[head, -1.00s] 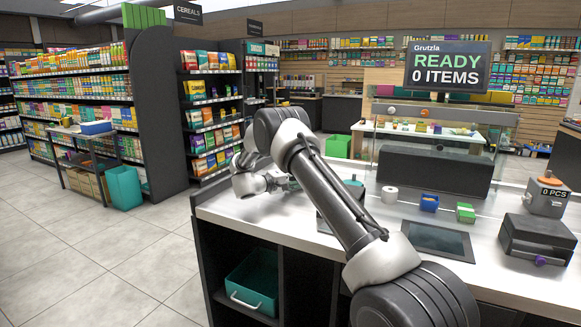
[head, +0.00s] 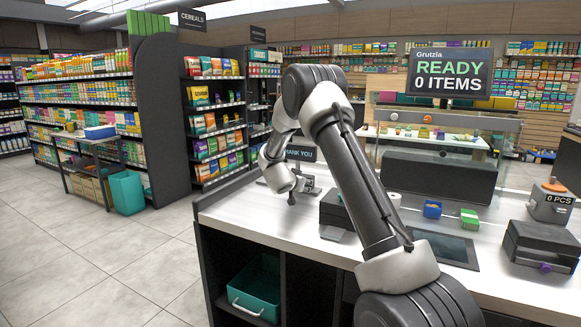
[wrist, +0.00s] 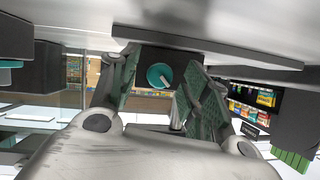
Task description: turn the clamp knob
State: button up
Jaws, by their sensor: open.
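A round teal knob (wrist: 159,76) with a pale pointer mark sits on the face of a dark block (wrist: 147,58) in the wrist view, which looks upside down. My gripper (wrist: 163,62) is open, with one finger on either side of the knob in the picture. The knob appears beyond the fingertips, with nothing held between them. In the head view my wrist (head: 279,178) hangs over the left part of the counter; my arm hides much there, and I cannot pick out the teal knob.

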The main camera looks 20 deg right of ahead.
jog(key=shift+s+d+m+t+y, duration=0.15)
jog(key=shift+m+t+y, duration=0.25)
jog(key=shift+m+t, duration=0.6)
jog(key=m, duration=0.1)
jog(key=m+t, duration=0.1)
jog(key=shift+f+m+y, duration=0.2)
jog(key=shift+m+y, duration=0.1)
jog(key=shift+m, duration=0.1)
jog(key=v, duration=0.7)
jog(key=shift+s, duration=0.1)
jog(key=s+a+r+n+g+y, duration=0.2)
jog(key=s+a+r+n+y, duration=0.6)
jog(key=s+a+r, duration=0.3)
jog(key=shift+s+r+n, duration=0.5)
jog(key=shift+s+r, duration=1.05)
jog(key=shift+s, duration=0.45)
